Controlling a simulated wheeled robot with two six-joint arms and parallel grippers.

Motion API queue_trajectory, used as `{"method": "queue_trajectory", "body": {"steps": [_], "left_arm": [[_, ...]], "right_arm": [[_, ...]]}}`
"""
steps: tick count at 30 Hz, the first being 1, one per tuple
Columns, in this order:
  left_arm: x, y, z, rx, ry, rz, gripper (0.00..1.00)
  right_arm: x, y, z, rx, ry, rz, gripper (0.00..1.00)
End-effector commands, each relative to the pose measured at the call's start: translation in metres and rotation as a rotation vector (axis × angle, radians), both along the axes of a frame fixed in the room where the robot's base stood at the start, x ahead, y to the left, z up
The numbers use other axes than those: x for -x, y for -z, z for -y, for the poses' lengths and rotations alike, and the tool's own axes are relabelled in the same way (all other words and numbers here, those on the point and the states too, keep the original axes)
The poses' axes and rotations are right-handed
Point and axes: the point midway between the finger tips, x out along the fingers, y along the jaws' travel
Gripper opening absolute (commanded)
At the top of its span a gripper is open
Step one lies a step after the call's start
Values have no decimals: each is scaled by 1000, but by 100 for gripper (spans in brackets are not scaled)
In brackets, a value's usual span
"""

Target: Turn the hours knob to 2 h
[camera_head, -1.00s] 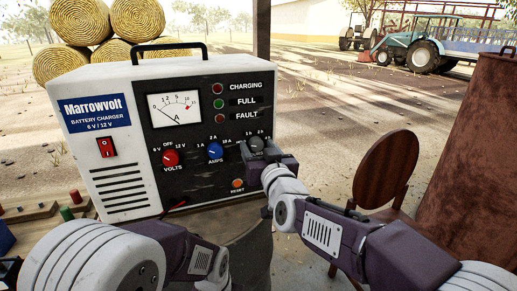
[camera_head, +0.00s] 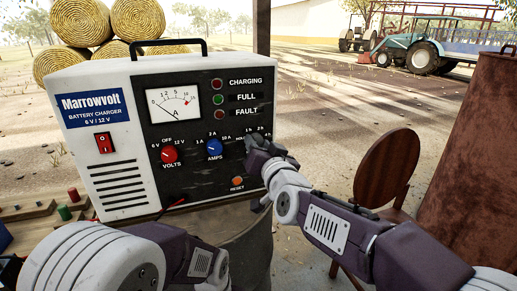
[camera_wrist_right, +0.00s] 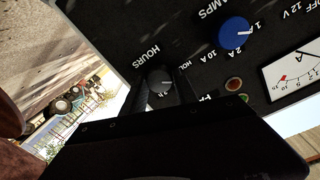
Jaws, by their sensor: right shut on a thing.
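The white and black Marrowvolt battery charger (camera_head: 118,138) stands upright with its panel facing me. My right gripper (camera_head: 250,147) is at the right of the panel, over the hours knob, which it hides in the head view. In the right wrist view the dark grey hours knob (camera_wrist_right: 159,81) is beside the HOURS lettering, between the two fingers of the right gripper (camera_wrist_right: 163,92), which is shut on it. I cannot tell which mark the knob points to. My left forearm shows at the bottom left, but its gripper is not seen.
The red volts knob (camera_head: 169,154), blue amps knob (camera_head: 214,149) and orange reset button (camera_head: 237,182) are on the same panel, left of and below my right gripper. A wooden chair (camera_head: 388,170) and a rusty barrel (camera_head: 470,165) stand to the right.

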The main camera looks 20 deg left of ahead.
Motion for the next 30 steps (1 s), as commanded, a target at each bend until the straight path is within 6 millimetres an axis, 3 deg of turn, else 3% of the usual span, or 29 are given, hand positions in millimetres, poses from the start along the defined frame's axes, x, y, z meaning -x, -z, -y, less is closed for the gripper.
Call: {"method": "queue_trajectory", "body": {"steps": [30], "left_arm": [[0, 49, 0, 0, 0, 0, 36]], "right_arm": [[-1, 2, 2, -796, 0, -540, 0]]}}
